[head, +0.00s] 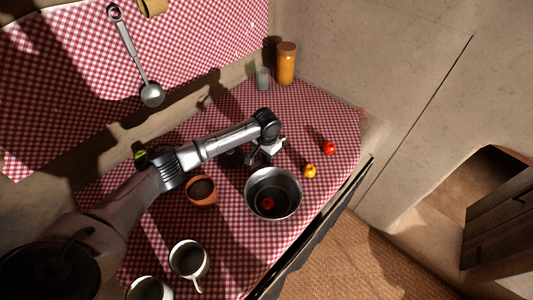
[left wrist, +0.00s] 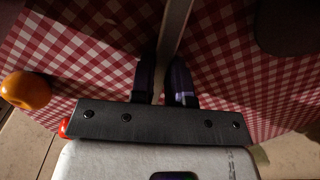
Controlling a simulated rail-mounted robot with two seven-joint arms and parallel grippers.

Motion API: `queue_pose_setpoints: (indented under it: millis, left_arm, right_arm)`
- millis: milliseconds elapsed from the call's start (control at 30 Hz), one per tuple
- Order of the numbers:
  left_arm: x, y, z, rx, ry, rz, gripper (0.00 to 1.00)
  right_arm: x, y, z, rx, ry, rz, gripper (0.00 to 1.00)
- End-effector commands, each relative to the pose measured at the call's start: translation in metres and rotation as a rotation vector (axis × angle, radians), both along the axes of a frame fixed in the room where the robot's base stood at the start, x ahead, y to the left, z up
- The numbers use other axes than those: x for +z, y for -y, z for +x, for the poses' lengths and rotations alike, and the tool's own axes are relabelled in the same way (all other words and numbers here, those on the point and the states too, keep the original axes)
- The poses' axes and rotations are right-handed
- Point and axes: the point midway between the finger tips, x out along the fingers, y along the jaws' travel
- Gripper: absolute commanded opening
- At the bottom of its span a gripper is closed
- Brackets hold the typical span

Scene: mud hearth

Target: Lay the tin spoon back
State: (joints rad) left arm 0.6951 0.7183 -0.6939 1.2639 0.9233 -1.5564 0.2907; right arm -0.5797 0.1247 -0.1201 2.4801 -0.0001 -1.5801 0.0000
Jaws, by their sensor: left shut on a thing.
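My left gripper (head: 256,160) is over the checked cloth, just behind the steel pot (head: 273,193). In the left wrist view its two dark fingers (left wrist: 163,78) are shut on a thin grey metal handle (left wrist: 175,28), which looks like the tin spoon's. The handle runs up out of that picture. The spoon's bowl end does not show there, and in the head view I cannot make the spoon out clearly at the gripper. A metal ladle (head: 134,60) hangs on the checked wall cloth at the upper left. My right gripper is not in view.
A red item (head: 267,204) lies in the pot. A yellow-orange fruit (head: 310,171) and a red one (head: 329,148) stand to its right. A clay bowl (head: 201,190) and white mugs (head: 188,260) are left and in front. A tall jar (head: 287,63) stands at the back.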

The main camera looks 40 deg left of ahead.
Motion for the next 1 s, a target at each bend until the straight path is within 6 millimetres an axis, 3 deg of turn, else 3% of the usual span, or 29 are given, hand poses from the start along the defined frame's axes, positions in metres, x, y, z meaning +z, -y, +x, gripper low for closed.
queue_pose_setpoints:
  millis: [67,100,400,733,1000]
  left_arm:
    - [-0.002,0.000,0.000,0.000,0.000,0.000,0.00]
    - [-0.002,0.000,0.000,0.000,0.000,0.000,0.17]
    - [-0.002,0.000,0.000,0.000,0.000,0.000,0.45]
    - [0.004,0.000,0.000,0.000,0.001,0.000,0.45]
    - [0.050,0.000,0.000,-0.002,0.003,-0.001,0.45]
  right_arm:
    - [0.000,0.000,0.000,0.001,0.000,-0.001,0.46]
    - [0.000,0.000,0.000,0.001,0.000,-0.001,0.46]
    - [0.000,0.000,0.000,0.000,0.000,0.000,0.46]
    - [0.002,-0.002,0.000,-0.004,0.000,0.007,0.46]
    - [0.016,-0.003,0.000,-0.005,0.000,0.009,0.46]
